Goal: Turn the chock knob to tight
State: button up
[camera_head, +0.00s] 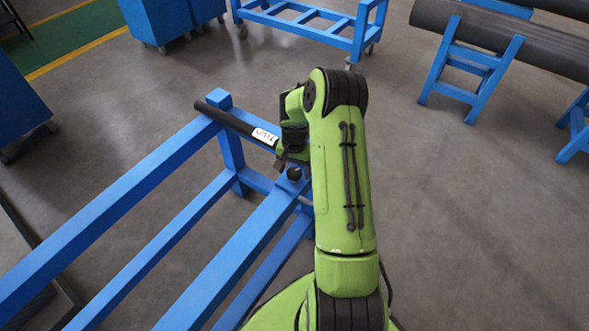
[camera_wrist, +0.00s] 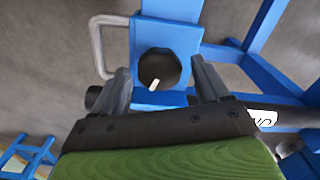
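The chock knob (camera_wrist: 157,66) is a dark round knob on a blue plate (camera_wrist: 170,35) in the wrist view. A pale pointer mark shows at its lower edge. The same dark knob (camera_head: 294,173) shows on the blue frame in the head view, just below my gripper (camera_head: 282,159). In the wrist view my gripper (camera_wrist: 164,82) is open, with one grey finger to the left and one to the right of the knob. Gaps show between fingers and knob; I cannot tell how far above it they are.
A dark tube (camera_head: 232,121) with a white label (camera_head: 265,136) lies across the blue frame (camera_head: 120,190), close to my gripper. A grey bent handle (camera_wrist: 98,45) stands left of the knob plate. Blue carts and a stand with dark pipes (camera_head: 500,38) are farther back.

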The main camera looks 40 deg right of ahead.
jog(key=c, duration=1)
jog(key=shift+c, duration=0.2)
